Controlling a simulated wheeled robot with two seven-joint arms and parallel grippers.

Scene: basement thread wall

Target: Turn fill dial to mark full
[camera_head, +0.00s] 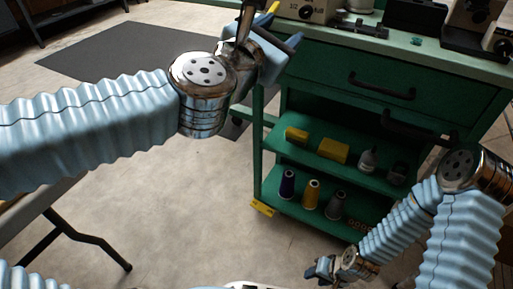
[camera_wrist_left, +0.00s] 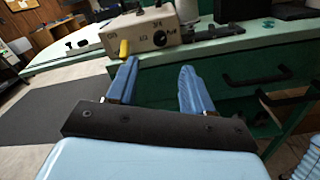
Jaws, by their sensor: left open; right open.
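The fill dial (camera_wrist_left: 160,38) is a round black knob on the front of a beige box (camera_wrist_left: 133,30) with dark marks around it, in the left wrist view. The mark at the right of the dial seems to read full. Where the dial points is too small to tell. In the head view the box (camera_head: 287,8) stands at the top on the green counter, with the dial (camera_head: 306,12) on its front. My left gripper (camera_wrist_left: 159,66) is open and empty, its fingers pointing at the box, apart from the dial. My right gripper (camera_head: 320,269) is low, away from the box.
The green cabinet (camera_head: 345,70) has black drawer handles and open shelves with thread cones (camera_head: 311,194) and yellow blocks (camera_head: 333,150). A yellow piece (camera_wrist_left: 124,48) is at the box's lower left. Machines stand on the counter at right.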

